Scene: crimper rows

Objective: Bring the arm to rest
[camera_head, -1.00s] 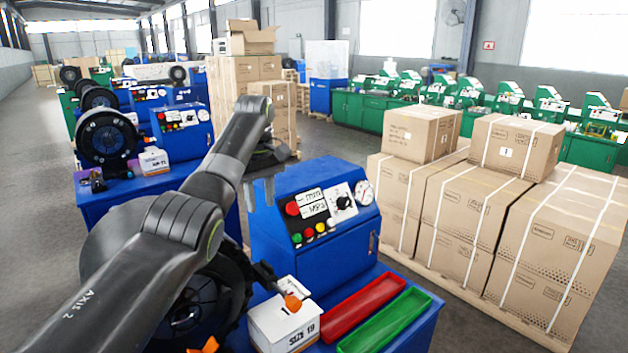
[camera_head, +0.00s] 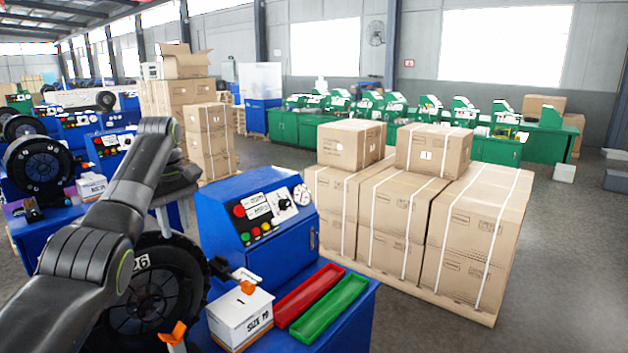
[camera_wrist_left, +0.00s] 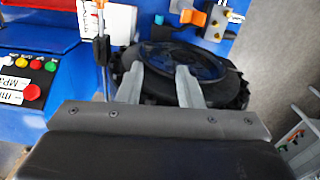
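My left arm comes in from the left in the head view. My left gripper (camera_head: 163,220) hangs beside the blue control box (camera_head: 262,210), above the black round crimper head (camera_head: 150,290) marked 26. In the left wrist view its two grey fingers (camera_wrist_left: 160,70) stand apart with nothing held between them, and the black crimper head (camera_wrist_left: 232,92) lies beyond them. In the head view the fingers are partly hidden by my wrist. My right gripper does not show.
A white box (camera_head: 240,318) marked size 19, a red tray (camera_head: 305,288) and a green tray (camera_head: 330,305) are on the blue bench. Strapped cartons (camera_head: 480,235) stand on a pallet at right. Another blue crimper station (camera_head: 40,170) is at left.

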